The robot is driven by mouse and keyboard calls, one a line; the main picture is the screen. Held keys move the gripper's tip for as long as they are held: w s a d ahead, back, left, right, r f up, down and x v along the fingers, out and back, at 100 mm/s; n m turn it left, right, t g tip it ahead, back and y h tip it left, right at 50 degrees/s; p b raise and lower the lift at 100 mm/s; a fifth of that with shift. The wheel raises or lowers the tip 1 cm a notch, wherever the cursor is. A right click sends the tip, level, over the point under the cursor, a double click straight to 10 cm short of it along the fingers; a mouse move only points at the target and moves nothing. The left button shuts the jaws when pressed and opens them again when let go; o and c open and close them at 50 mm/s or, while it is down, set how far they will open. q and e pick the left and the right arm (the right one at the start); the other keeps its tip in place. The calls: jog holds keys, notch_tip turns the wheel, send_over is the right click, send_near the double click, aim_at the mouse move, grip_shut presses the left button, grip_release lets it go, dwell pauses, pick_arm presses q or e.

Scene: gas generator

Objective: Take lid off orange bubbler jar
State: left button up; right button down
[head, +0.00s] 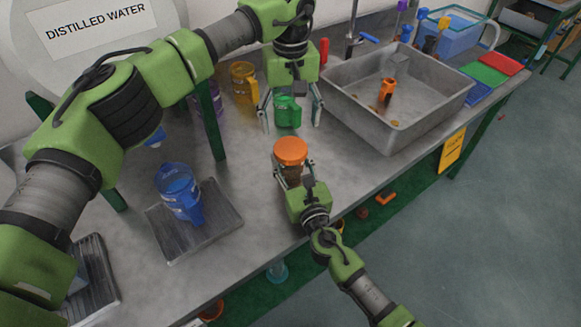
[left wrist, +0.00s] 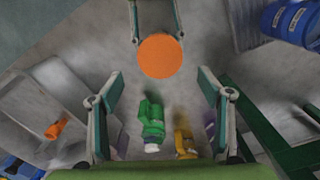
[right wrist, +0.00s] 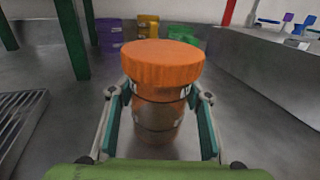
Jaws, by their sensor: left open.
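The orange bubbler jar (right wrist: 158,115) stands upright on the grey worktop, with an amber see-through body and a wide orange lid (head: 290,151) seated on top. My right gripper (head: 293,172) has its fingers on both sides of the jar body below the lid. In the right wrist view its pads press close against the body. The lid also shows from above in the left wrist view (left wrist: 160,56). My left gripper (head: 290,118) is open and empty, pointing down behind the jar, with its fingers around or above a green jar (head: 287,108); contact is unclear.
A yellow jar (head: 243,80) and a purple jar stand at the back left. A metal sink (head: 385,130) with an orange item inside is at right. A blue jar (head: 179,190) stands on a grey plate (head: 222,221) at left. Green posts (head: 212,120) rise behind.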

aim_at(290, 148)
pick_arm(q)
jog(key=m, duration=0.3)
jog(key=shift+m, duration=0.3)
jog(key=shift+f+m, duration=0.15)
jog(key=shift+m, duration=0.15)
jog(key=shift+f, duration=3.85)
